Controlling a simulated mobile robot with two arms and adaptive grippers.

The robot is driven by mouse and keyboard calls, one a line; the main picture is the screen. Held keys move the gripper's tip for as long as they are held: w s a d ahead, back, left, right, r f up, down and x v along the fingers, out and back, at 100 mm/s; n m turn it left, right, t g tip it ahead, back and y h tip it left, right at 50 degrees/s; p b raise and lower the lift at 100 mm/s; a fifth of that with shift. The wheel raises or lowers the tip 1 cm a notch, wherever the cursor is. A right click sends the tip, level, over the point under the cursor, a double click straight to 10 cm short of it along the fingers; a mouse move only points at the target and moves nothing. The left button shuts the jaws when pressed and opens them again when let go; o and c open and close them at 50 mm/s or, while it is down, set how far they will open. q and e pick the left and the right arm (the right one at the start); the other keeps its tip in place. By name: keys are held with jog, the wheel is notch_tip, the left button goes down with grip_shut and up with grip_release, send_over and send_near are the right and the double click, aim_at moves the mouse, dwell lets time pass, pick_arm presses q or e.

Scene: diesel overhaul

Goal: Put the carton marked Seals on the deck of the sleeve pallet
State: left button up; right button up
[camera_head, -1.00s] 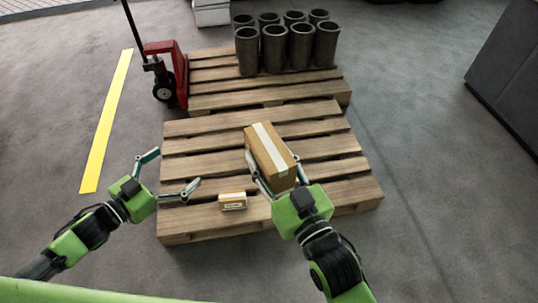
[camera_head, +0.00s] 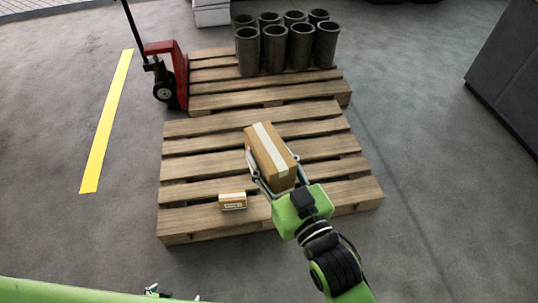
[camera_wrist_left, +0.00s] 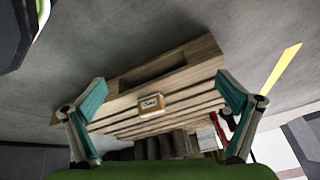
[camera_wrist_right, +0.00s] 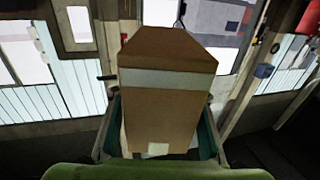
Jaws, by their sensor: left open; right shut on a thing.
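My right gripper (camera_head: 275,188) is shut on a large brown carton (camera_head: 270,152) with pale tape along its top, over the front pallet (camera_head: 190,165). In the right wrist view the carton (camera_wrist_right: 160,110) fills the space between the fingers; its small pale label is unreadable. A small carton (camera_head: 232,201) with a light label sits on the front pallet's near boards. It also shows in the left wrist view (camera_wrist_left: 151,103), its lettering too small to read surely. My left gripper (camera_head: 172,293) is open and empty, mostly below the head view's bottom edge. Several dark sleeves (camera_head: 275,48) stand on the rear pallet (camera_head: 210,75).
A red pallet jack (camera_head: 170,70) stands at the rear pallet's left side. A yellow floor line (camera_head: 107,120) runs further left. A dark cabinet (camera_head: 510,75) is at the right. The front pallet's left and middle boards are mostly clear.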

jog(key=d+r+m+t+h, duration=0.2)
jog(key=d+m+h, duration=0.5)
jog(key=d, duration=1.4)
pick_arm(q)
jog(key=s+d+f+g, duration=0.2)
jog(key=s+d, duration=0.3)
jog(key=s, duration=0.4)
jog(key=s+d+f+g, duration=0.2)
jog(key=s+d+f, duration=0.3)
jog(key=s, duration=0.3)
jog(key=shift+s+d+g+h, duration=0.25)
jog(key=shift+s+g+h, duration=0.05)
jog(key=shift+s, duration=0.1)
pick_arm(e)
jog(key=s+f+n+h, duration=0.1)
jog(key=s+f, duration=0.2)
jog(key=s, duration=0.5)
jog(key=shift+a+n, duration=0.1)
jog(key=shift+n, duration=0.2)
jog(key=w+a+r+n+g+y, duration=0.2)
jog(key=w+a+n+g+y, duration=0.2)
jog(key=a+n+y, duration=0.2)
jog(key=w+a+r+n+g+y, duration=0.3)
jog(key=w+a+n+g+y, duration=0.1)
jog(key=a+y, duration=0.5)
jog(key=shift+a+n+g+y, duration=0.3)
jog(key=shift+a+n+g, duration=0.55)
jog(key=shift+n, duration=0.25)
